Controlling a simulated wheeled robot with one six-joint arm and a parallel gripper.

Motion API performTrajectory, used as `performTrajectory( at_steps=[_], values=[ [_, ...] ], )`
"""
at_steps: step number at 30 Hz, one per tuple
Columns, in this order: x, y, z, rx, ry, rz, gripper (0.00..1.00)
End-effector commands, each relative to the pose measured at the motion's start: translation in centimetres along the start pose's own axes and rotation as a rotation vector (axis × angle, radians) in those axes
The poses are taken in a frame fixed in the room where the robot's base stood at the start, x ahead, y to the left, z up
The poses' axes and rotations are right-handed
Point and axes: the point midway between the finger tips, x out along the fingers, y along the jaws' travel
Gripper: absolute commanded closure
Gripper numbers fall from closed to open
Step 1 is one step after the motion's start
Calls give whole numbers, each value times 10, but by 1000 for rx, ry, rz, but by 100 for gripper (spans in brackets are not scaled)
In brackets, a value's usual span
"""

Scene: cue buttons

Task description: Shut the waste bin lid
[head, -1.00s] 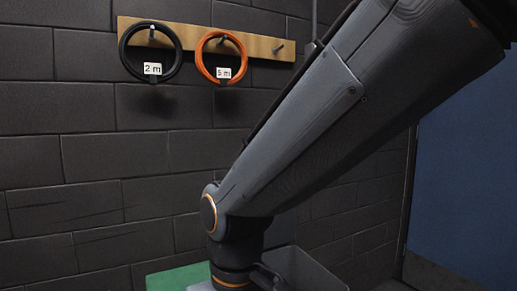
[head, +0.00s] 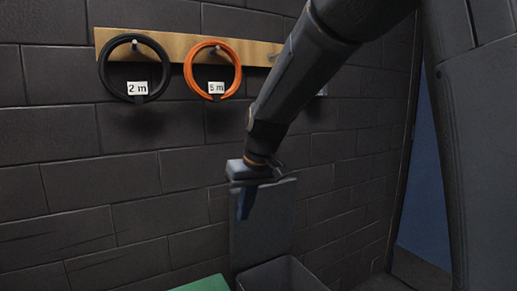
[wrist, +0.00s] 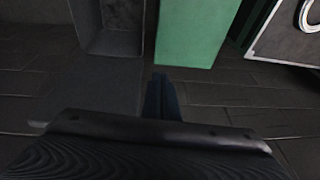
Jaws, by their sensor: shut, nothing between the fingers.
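The waste bin (head: 283,274) stands at the bottom of the head view, dark grey and open at the top. Its lid (head: 275,225) stands raised as an upright grey panel at the bin's back, near the wall. My gripper (head: 243,213) is shut and empty, pointing down, and overlaps the lid's left part in the head view; I cannot tell whether it touches. In the wrist view, my shut fingers (wrist: 162,90) show at the middle, and the bin's open interior (wrist: 112,28) shows at the upper left. The arm covers part of the lid's top edge.
A green block (head: 205,286) stands just left of the bin; it also shows in the wrist view (wrist: 194,30). A black cable loop (head: 133,68) and an orange one (head: 212,70) hang on a wooden rail above. The dark brick wall is close behind. A blue panel (head: 424,215) is at right.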

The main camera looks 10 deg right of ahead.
Motion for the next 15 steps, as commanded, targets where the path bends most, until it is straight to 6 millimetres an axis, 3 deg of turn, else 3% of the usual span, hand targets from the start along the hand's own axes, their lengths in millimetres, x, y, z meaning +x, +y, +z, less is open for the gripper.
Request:
performTrajectory(
  at_steps=[1,6,9,15],
  values=[
    [-19,11,-26,1,26,4,100],
    [-52,53,-107,-16,124,22,100],
    [-68,78,-146,-27,176,37,100],
    [-88,116,-194,-44,248,64,100]
  ],
)
